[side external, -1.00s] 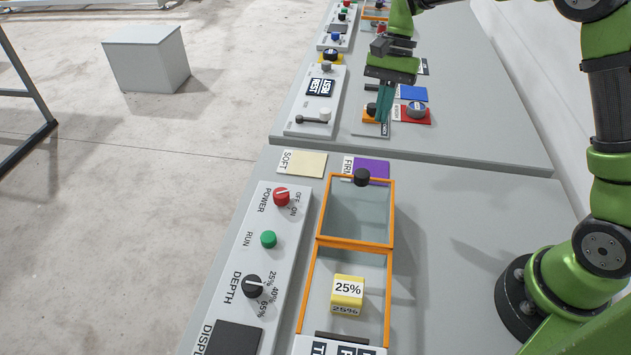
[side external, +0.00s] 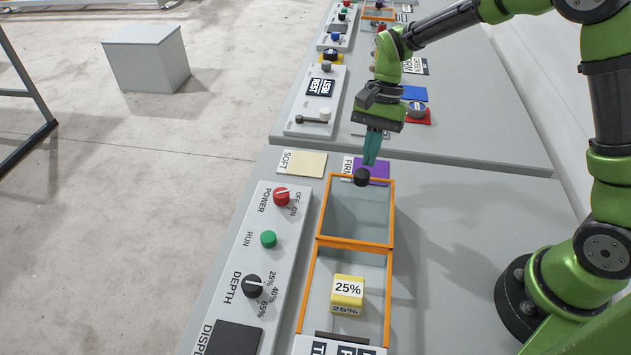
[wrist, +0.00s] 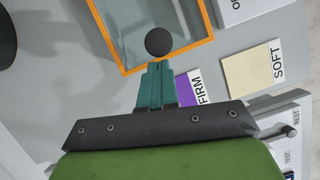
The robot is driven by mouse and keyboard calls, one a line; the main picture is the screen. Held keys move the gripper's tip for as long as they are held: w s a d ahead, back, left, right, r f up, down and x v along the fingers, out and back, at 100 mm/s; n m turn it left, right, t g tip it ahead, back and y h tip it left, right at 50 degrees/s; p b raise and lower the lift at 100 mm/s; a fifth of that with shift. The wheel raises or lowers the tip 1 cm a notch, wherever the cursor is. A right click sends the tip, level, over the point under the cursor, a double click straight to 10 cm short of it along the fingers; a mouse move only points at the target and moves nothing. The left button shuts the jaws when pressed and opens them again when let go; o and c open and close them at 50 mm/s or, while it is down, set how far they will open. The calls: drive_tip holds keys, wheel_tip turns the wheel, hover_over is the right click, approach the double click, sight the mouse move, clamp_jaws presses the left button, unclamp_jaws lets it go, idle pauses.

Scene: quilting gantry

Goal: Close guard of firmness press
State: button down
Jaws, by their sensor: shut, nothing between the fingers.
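The guard of the firmness press is an orange-framed clear panel (side external: 358,212) at the far end of the press. It carries a round black knob (side external: 362,177) on its far edge. In the wrist view the knob (wrist: 160,42) is just beyond my fingertips. The near orange frame (side external: 304,285) surrounds a yellow block (side external: 348,291) marked 25%; the guard lies beyond this block, not over it. My gripper (side external: 369,164) has teal fingers, shut and empty, just behind and above the knob. I cannot tell whether they touch it.
A control panel (side external: 262,215) with power, run and depth controls stands left of the press. A cream SOFT pad (side external: 305,165) and a purple FIRM pad (side external: 381,168) lie behind it. The grey table (side external: 450,225) is clear to the right.

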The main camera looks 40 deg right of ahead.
hover_over(366, 230)
drive_tip(key=s+a, duration=0.1)
drive_tip(key=a, duration=0.1)
drive_tip(key=shift+s+f, duration=0.1)
drive_tip(key=shift+s, duration=0.1)
drive_tip(key=shift+a, duration=0.1)
idle(0.4)
drive_tip(key=w+d, duration=0.1)
drive_tip(key=d, duration=0.1)
drive_tip(key=w+d, duration=0.1)
drive_tip(key=d, duration=0.1)
drive_tip(key=shift+w, duration=0.3)
drive_tip(key=v, duration=1)
drive_tip(key=s+d+r+n+t+h, duration=0.1)
drive_tip(key=s+d+r+n+t, duration=0.5)
drive_tip(key=d+t, duration=0.3)
drive_tip(key=shift+s+d+r+n+t+h, duration=0.3)
drive_tip(key=shift+s+d+n+h, duration=0.1)
drive_tip(key=shift+s+n, duration=0.45)
drive_tip(key=c, duration=1.8)
unclamp_jaws()
